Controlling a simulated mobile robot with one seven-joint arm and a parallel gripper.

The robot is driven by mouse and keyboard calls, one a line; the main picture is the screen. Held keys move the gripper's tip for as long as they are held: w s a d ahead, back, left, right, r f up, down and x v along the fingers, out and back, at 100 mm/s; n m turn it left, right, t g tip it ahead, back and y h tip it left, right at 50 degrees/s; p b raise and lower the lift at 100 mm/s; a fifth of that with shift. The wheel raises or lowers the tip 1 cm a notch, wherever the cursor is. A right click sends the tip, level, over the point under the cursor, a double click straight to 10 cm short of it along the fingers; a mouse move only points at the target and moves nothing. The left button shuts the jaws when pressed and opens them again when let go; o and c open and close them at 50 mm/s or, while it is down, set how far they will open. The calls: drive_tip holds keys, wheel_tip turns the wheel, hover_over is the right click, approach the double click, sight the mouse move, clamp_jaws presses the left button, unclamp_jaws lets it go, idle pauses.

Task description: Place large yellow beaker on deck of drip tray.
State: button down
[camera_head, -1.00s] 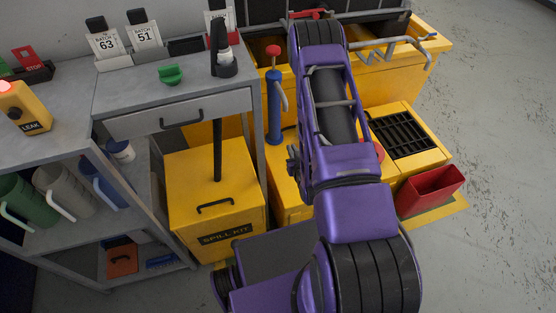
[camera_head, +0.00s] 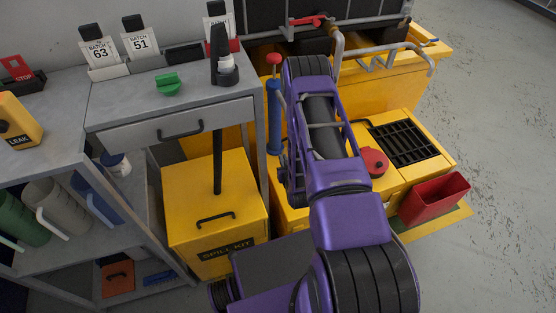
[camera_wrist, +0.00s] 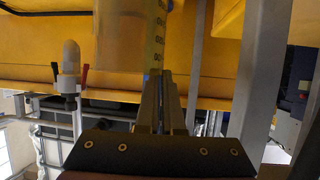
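The large yellow beaker (camera_wrist: 125,45) shows in the wrist view as a translucent, yellowish vessel with scale marks, cut off by the top edge. My gripper (camera_wrist: 162,78) has its fingers close together at the beaker's edge and looks shut on it. The exact contact is hard to see. In the head view my purple arm hides the gripper and beaker. A low yellow unit with a black grate (camera_head: 404,143) looks like the drip tray. Its flat yellow deck (camera_head: 438,168) shows beside the grate, to the right of my arm.
A red round object (camera_head: 375,162) sits on the yellow unit beside my arm. A red open bin (camera_head: 436,197) stands at its right. A blue pump with red knob (camera_head: 274,110) and the spill kit box (camera_head: 215,215) are left. Bent pipes (camera_head: 395,58) hang behind.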

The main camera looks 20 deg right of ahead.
drive_tip(key=w, duration=0.6)
wheel_tip(320, 180, down, 7)
drive_tip(key=b, duration=0.2)
drive_tip(key=shift+w, duration=0.15)
drive_tip(key=c, duration=1)
unclamp_jaws()
drive_tip(key=p+v, duration=0.2)
drive_tip(key=v, duration=1)
